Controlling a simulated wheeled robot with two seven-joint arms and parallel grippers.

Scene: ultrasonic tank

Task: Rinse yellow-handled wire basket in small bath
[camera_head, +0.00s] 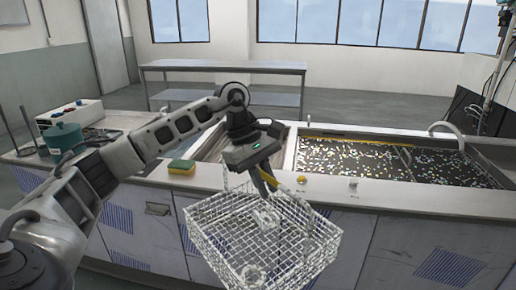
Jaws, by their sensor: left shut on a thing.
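A wire basket (265,240) of silvery mesh hangs in front of the counter's front edge, slightly tilted. My left gripper (265,185) is above it, pointing down, shut on the basket's handle. A small yellow piece (301,180) shows just right of the fingers; I cannot tell whether it belongs to the handle. A narrow bath (212,148) opens in the counter behind the gripper, partly hidden by my left arm. A wider bath (300,150) with a dark, speckled inside lies to its right. My right gripper is not in view.
A yellow-green sponge (182,167) lies on the counter left of the gripper. A teal-lidded pot (64,138) and a white box device (70,115) stand at the left. A curved tap (446,127) rises at the right. A steel table (222,67) stands behind, on open floor.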

